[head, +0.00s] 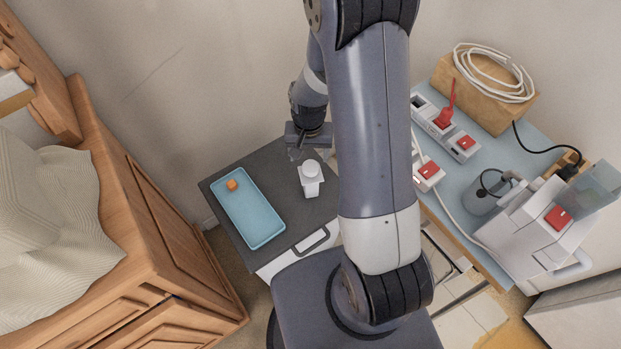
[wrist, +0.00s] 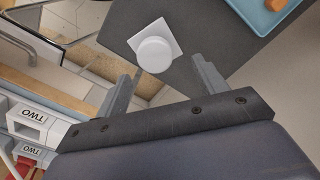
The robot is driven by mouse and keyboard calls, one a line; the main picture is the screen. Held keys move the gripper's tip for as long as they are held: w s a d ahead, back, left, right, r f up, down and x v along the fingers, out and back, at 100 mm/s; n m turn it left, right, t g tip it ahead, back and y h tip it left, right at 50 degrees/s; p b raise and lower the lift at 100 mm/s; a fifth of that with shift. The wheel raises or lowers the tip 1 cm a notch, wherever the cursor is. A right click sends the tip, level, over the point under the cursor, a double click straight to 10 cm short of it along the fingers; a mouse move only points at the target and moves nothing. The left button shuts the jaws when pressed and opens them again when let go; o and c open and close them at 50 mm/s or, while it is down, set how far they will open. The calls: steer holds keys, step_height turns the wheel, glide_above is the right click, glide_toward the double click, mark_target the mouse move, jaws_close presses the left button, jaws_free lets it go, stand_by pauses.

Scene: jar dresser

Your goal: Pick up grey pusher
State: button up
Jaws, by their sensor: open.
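A pale grey-white piece with a square flange and a round knob on top (head: 311,178), which looks like the grey pusher, stands upright on the dark top of a small cabinet (head: 232,183). It also shows in the wrist view (wrist: 155,52), seen from above, just beyond my fingertips. My gripper (head: 306,153) is at the back of the cabinet top, behind the pusher in the head view. In the wrist view its two fingers (wrist: 168,72) are apart with nothing between them. The far finger is partly hidden by my arm in the head view.
A wooden dresser (head: 150,240) stands at far left. At right, a blue-topped table (head: 460,185) holds power strips, a coiled cable (head: 495,75) and a white appliance (head: 530,225).

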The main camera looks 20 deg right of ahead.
mark_target(311, 166)
steer(key=f, duration=0.2)
steer(key=s+f, duration=0.1)
steer(key=shift+d+f+p, duration=0.1)
steer(key=shift+f+p, duration=0.3)
steer(key=shift+f, duration=0.7)
steer(key=shift+c, duration=0.6)
steer(key=c, duration=1.2)
